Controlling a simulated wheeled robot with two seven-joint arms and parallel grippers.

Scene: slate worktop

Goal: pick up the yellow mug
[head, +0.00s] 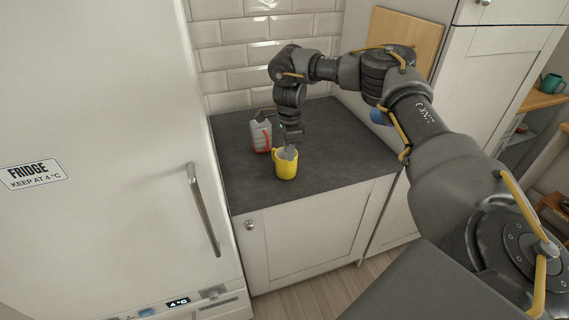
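The yellow mug (286,169) stands upright on the slate worktop (325,165), near its front edge. Its handle points to the left. My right gripper (290,150) points down at the mug's mouth, with its fingertips at or just inside the rim. The fingers are small here and partly hidden, so I cannot tell whether they are open or shut or touching the mug. My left gripper is not in view.
A grey container with a red mark (261,136) stands just behind and left of the mug. A blue object (379,117) shows partly behind my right arm. The fridge (100,130) borders the worktop on the left. A wooden board (405,38) leans at the back.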

